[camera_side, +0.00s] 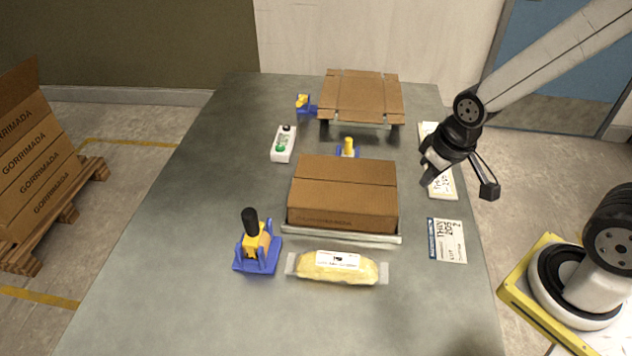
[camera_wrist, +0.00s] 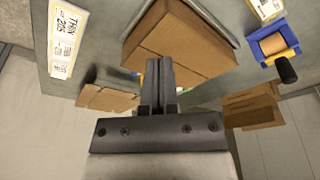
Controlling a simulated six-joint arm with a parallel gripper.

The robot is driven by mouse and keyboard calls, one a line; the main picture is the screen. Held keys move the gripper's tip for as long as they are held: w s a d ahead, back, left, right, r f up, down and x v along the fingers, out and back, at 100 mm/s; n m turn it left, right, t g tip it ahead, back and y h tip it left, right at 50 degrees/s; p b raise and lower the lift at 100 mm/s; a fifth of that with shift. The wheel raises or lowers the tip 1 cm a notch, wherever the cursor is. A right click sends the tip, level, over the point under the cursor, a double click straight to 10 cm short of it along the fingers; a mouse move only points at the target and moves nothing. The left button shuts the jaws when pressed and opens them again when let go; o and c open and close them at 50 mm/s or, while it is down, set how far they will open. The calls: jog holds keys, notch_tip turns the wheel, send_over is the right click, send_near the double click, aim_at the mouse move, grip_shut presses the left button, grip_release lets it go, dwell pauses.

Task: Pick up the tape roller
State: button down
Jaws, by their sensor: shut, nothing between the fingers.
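The tape roller (camera_side: 257,250) is a blue frame with a yellow body and a black upright handle. It stands on the grey table, left of the cardboard box and near the front. In the wrist view it shows at the upper right (camera_wrist: 271,48), with its black handle at its lower end. My gripper (camera_side: 428,170) is above the right side of the table, across the box from the tape roller and well apart from it. In the wrist view its fingers (camera_wrist: 158,72) are together and hold nothing.
A closed cardboard box (camera_side: 343,190) stands between my gripper and the tape roller. A yellow labelled package (camera_side: 335,270) lies in front of it. A flat carton (camera_side: 361,98), a switch box (camera_side: 283,144) and printed cards (camera_side: 447,240) are around. The left table side is clear.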

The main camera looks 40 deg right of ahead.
jog(key=shift+c, duration=1.1)
grip_release()
jog(key=n+g+y, duration=0.2)
jog(key=n+g, duration=0.1)
jog(key=n, duration=1.4)
send_over(248, 212)
jog(key=d, duration=0.2)
jog(key=shift+a+f, duration=0.1)
jog(key=shift+f, duration=0.55)
jog(key=shift+a+n, duration=0.5)
jog(key=shift+a+f, duration=0.15)
jog(key=shift+f, duration=1.2)
